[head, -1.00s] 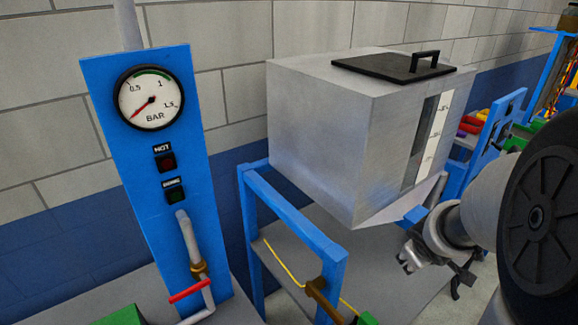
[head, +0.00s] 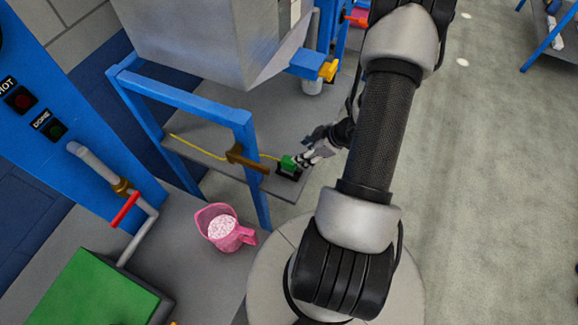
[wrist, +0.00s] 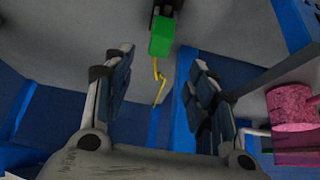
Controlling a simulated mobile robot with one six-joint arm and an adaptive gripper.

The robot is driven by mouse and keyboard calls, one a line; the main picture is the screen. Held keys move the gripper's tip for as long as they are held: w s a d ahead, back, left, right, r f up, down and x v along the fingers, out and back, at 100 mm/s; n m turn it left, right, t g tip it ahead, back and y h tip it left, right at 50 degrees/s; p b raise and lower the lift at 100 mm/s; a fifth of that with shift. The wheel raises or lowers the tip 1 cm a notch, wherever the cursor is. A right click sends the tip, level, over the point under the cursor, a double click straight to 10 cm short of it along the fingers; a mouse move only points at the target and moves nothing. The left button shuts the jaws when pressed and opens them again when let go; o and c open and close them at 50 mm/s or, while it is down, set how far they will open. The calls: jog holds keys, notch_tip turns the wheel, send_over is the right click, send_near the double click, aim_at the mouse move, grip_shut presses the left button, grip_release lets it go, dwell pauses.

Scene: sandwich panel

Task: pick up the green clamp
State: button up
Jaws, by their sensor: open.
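The green clamp (head: 289,163) has a green body with a black part. It is at the right end of the grey shelf inside the blue frame, by the end of a yellow cord. In the wrist view the clamp (wrist: 161,38) shows ahead, between the directions of the two fingers. My gripper (head: 307,157) is close to the clamp on its right side in the head view. In the wrist view its fingers (wrist: 162,68) are spread, with nothing held between them. Whether a fingertip touches the clamp is unclear.
A brown bar (head: 246,159) crosses the frame just left of the clamp. The blue frame (head: 190,102) and a grey hopper (head: 195,35) stand close by. A pink jug (head: 224,228) with pale grains sits on the lower-left bench.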

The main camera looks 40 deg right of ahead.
aim_at(289, 160)
jog(key=b+x, duration=0.2)
jog(key=x, duration=0.4)
jog(key=b+x, duration=0.2)
jog(key=x, duration=0.3)
jog(key=shift+d+f+b, duration=0.1)
jog(key=shift+f+b, duration=0.05)
jog(key=shift+b, duration=0.15)
grip_shut()
